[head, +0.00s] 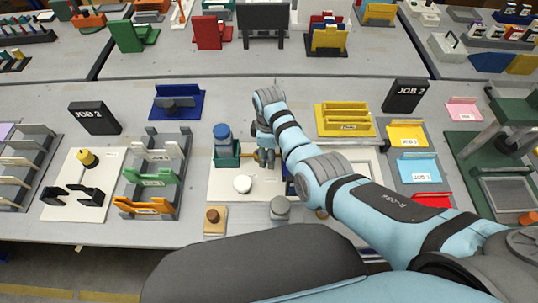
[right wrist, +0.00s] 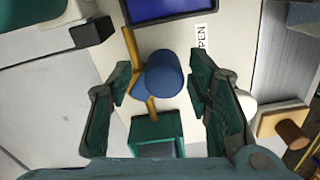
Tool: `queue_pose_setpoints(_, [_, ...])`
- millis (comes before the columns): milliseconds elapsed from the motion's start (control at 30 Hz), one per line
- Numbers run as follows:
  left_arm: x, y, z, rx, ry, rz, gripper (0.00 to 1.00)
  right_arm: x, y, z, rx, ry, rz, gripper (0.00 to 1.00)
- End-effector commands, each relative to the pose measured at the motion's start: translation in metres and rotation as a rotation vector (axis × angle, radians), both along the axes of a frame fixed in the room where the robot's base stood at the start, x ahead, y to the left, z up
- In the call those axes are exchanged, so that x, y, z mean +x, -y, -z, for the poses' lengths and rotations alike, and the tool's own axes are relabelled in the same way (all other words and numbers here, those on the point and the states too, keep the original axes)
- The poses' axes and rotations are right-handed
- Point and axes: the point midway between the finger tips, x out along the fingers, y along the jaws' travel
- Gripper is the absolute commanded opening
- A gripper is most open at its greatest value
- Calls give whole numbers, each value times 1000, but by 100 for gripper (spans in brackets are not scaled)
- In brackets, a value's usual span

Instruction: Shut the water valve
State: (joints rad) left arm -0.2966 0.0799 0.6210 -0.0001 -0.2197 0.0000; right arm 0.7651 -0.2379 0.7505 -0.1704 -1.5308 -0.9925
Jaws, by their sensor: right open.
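The water valve shows in the right wrist view as a round blue knob (right wrist: 164,74) on a thin yellow-brown pipe (right wrist: 130,45). My right gripper (right wrist: 160,86) is open around the knob, one finger on each side, with a small gap visible to both. In the head view my right gripper (head: 266,152) is over the white board (head: 220,190), and my arm hides most of the valve. Part of the yellow pipe (head: 249,155) shows beside it. A label (right wrist: 202,37) reading "PEN", its start perhaps hidden, lies right of the knob. My left gripper is out of view.
A white round piece (head: 242,184) sits on the board. A wooden block with a brown knob (head: 213,217) and a grey-topped jar (head: 280,208) stand near the front edge.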

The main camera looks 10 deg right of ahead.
Motion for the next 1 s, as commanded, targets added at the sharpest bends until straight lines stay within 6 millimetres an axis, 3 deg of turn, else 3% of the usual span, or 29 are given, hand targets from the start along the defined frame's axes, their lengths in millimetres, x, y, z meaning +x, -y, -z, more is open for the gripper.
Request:
queue_pose_setpoints(267, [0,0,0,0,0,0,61,0,0,2,0,1,0,46])
queue_pose_setpoints(567, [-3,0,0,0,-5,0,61,0,0,1,0,1,0,0])
queue_pose_setpoints(1000, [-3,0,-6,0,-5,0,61,-2,-3,0,-1,0,77,0])
